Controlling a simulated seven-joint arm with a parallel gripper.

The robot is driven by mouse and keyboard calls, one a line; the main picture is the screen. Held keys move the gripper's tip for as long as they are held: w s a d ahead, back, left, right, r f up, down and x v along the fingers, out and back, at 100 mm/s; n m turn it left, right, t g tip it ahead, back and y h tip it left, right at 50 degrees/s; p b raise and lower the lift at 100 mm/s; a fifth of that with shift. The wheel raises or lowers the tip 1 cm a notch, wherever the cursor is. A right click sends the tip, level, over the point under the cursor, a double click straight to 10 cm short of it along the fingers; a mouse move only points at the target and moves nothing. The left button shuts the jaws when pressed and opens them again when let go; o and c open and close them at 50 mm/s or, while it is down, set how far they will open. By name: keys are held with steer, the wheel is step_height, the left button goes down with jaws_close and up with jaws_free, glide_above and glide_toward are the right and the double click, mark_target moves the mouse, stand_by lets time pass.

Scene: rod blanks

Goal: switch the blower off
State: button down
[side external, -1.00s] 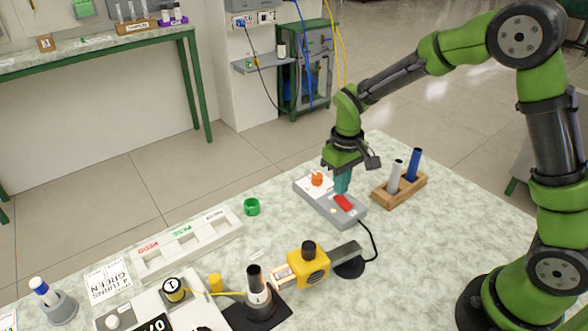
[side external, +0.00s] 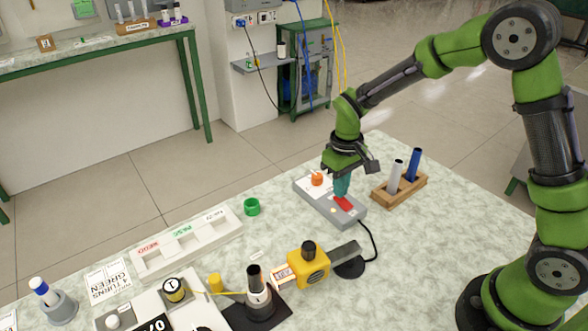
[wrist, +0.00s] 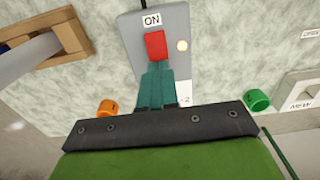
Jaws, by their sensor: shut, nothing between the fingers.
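My gripper (side external: 342,193) is shut and empty, pointing down over the box. Its teal fingertips (wrist: 156,72) are at the near end of the switch; I cannot tell whether they touch it. The yellow blower (side external: 308,268) stands in front of the box, near its black cable.
A wooden rack (side external: 400,189) with a white and a blue rod stands right of the box. A green ring (side external: 251,207) and a white sorting tray (side external: 190,243) lie to the left. A burner-like stand (side external: 259,296) is at the front.

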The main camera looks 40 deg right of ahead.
steer(key=shift+f, duration=0.55)
steer(key=shift+r, duration=3.6)
steer(key=shift+s+f, duration=0.2)
steer(key=shift+f, duration=0.05)
steer(key=s+r+m+t+y, duration=0.2)
steer(key=s+r+m+t, duration=0.2)
steer(key=s+r, duration=0.9)
steer(key=s+t, duration=0.3)
steer(key=s, duration=0.1)
steer(key=shift+r, duration=0.25)
steer(key=shift+f, duration=0.1)
